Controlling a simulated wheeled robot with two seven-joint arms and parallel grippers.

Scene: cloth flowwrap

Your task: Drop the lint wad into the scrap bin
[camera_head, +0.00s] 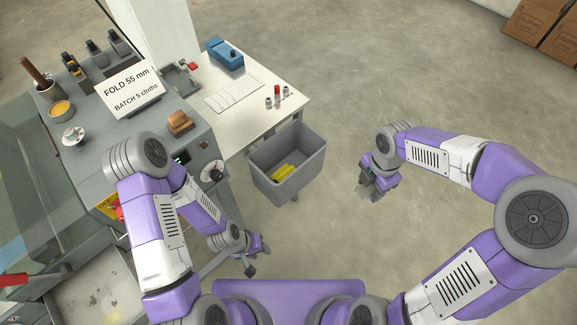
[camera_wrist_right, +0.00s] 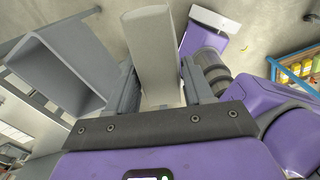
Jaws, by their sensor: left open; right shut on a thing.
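The scrap bin (camera_head: 262,182) is a grey open-topped tub on the floor near the front of the white table, with yellow pieces inside. It also shows at the left of the right wrist view (camera_wrist_right: 55,75). My right gripper (camera_head: 372,193) is to the right of the bin, apart from it. In the right wrist view its fingers are shut on a pale grey elongated piece, which I take to be the lint wad (camera_wrist_right: 150,50). In the head view the wad is hard to tell from the fingers. My left gripper (camera_head: 255,262) is open and empty, low beside the machine.
The grey machine (camera_head: 100,165) with a sign (camera_head: 128,86) and knobs stands at left. The white table (camera_head: 235,125) behind the bin carries a blue device (camera_head: 226,54) and small bottles. Cardboard boxes (camera_head: 545,30) are far right. The floor between bin and right gripper is clear.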

